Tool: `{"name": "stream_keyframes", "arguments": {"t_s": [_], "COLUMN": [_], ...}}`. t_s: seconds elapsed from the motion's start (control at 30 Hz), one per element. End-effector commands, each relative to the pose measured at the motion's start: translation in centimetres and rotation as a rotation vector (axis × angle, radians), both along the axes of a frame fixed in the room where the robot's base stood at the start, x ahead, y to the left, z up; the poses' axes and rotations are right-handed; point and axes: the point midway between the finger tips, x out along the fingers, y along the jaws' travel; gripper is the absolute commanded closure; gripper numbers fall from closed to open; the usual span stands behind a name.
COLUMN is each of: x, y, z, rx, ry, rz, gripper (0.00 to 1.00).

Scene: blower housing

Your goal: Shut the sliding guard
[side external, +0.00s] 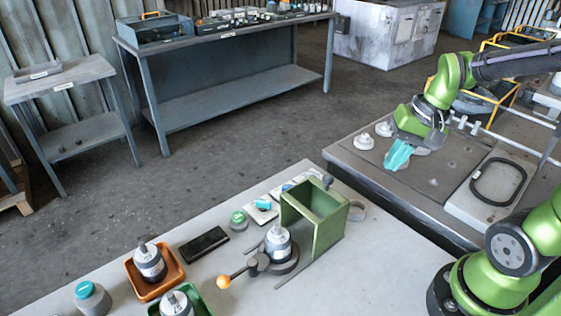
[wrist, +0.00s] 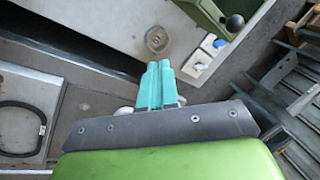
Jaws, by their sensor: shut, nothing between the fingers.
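The sliding guard (side external: 313,218) is a green box-shaped shell, open at the top, on the pale bench in the side view. It stands behind and to the right of a grey-white canister (side external: 278,243) on a dark round base, and does not cover it. Thin rails run from the guard toward the front left. In the wrist view a corner of the guard (wrist: 203,10) shows at the top edge, with a dark ball knob (wrist: 235,22) beside it. My gripper (side external: 398,158) has teal fingers, shut and empty, above the grey table, well apart from the guard. The fingers also show in the wrist view (wrist: 158,80).
Orange (side external: 155,272) and green trays hold more canisters. A dark flat block (side external: 204,244) lies nearby. A black ring (side external: 498,182) lies on a plate on the grey table.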

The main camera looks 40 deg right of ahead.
Motion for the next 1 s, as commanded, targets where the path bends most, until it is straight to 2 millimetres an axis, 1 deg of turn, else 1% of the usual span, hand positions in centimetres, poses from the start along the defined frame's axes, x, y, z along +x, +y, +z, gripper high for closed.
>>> {"name": "stream_keyframes", "arguments": {"t_s": [0.03,0.2,0.27,0.4,0.53,0.63,0.7,0.8,0.93,1.0], "x": [0.1,0.0,0.1,0.8,2.3,3.7,4.5,5.0,5.2,5.4], "y": [-1.1,-3.4,-4.1,-5.7,-7.1,-7.6,-7.6,-7.4,-6.6,-5.7], "z": [-1.3,-4.4,-5.2,-6.3,-6.1,-4.8,-3.5,-2.4,-2.3,-2.4], "rx": [0.065,0.342,0.459,0.765,1.051,1.199,1.257,1.308,1.323,1.322], "ry": [0.088,0.34,0.417,0.565,0.651,0.676,0.675,0.678,0.681,0.683], "rz": [-0.068,-0.271,-0.342,-0.493,-0.594,-0.616,-0.612,-0.611,-0.605,-0.604], "gripper": [1.0,1.0,1.0,1.0,1.0,1.0,1.0,1.0,1.0,1.0]}}
